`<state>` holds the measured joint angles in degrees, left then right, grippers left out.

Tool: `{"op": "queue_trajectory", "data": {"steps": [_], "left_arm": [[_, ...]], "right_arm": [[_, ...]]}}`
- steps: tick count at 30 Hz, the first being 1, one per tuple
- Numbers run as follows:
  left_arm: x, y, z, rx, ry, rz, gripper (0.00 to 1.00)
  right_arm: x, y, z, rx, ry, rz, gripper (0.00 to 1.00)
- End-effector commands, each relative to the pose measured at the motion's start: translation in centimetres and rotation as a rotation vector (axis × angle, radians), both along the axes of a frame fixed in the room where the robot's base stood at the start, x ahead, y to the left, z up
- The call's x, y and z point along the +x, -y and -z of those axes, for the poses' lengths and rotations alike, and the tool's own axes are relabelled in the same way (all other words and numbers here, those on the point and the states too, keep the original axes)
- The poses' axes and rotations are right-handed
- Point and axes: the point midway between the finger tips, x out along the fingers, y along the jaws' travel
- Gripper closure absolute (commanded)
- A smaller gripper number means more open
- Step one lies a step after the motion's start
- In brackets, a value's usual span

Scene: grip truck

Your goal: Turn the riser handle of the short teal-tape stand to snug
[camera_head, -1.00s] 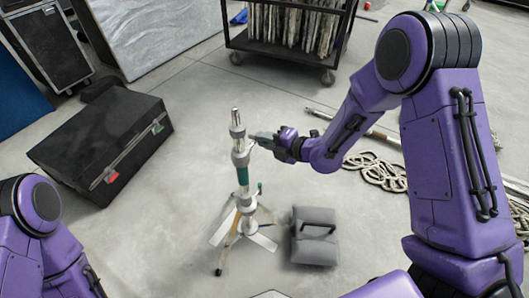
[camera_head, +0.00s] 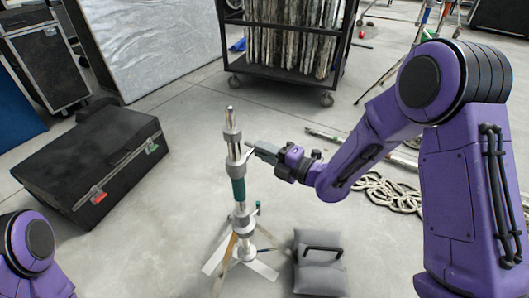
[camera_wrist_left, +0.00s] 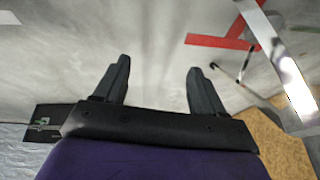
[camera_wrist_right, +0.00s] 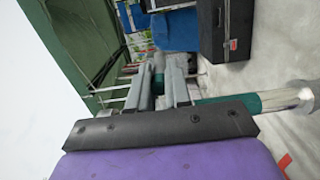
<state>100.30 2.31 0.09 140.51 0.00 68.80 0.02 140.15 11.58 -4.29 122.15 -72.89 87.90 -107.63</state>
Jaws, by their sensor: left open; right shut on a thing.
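The short stand with a teal tape band (camera_head: 238,190) stands upright on the floor in the middle of the head view, its silver column above and splayed legs below. My right gripper (camera_head: 258,151) is shut beside the upper column, at the collar where the riser handle sits. The handle is mostly hidden by the fingers. In the right wrist view the fingers (camera_wrist_right: 160,78) nearly close, and the column with teal tape (camera_wrist_right: 245,103) passes behind them. My left gripper (camera_wrist_left: 158,67) is open and empty in the left wrist view; it is outside the head view.
A grey sandbag (camera_head: 318,274) lies right of the stand's legs. A black case (camera_head: 92,160) is on the left. A wheeled cart (camera_head: 285,72) stands behind. The floor between case and stand is clear.

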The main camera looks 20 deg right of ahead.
Motion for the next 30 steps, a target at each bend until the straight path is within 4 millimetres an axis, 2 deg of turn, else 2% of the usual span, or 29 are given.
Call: {"op": "queue_trajectory", "data": {"steps": [3, 4, 6, 17, 20, 27, 30], "left_arm": [[0.0, 0.0, 0.0, 0.0, 0.0, 0.0, 0.3], [0.0, 0.0, 0.0, 0.0, 0.0, 0.0, 0.3], [0.0, 0.0, 0.0, 0.0, 0.0, 0.0, 0.3], [0.0, 0.0, -0.1, 0.0, 0.0, 0.0, 0.3], [0.0, 0.0, -0.3, 0.0, 0.0, 0.0, 0.3], [0.0, -0.1, -0.8, 0.001, 0.001, 0.001, 0.3], [0.1, -0.1, -0.9, 0.001, 0.001, 0.001, 0.3]], "right_arm": [[0.0, 0.0, 0.1, -0.001, -0.002, -0.002, 1.0], [0.0, 0.0, 0.1, -0.001, -0.002, -0.002, 0.75], [0.0, -0.1, 0.1, -0.001, -0.002, -0.002, 0.57], [-0.3, 0.2, 0.0, -0.001, -0.001, 0.0, 0.56], [-1.4, 1.0, -0.1, 0.0, -0.001, 0.001, 0.56], [-6.2, 4.2, -0.1, 0.002, -0.002, 0.002, 0.56], [-7.6, 5.2, 0.0, 0.0, -0.001, 0.001, 0.56]]}}
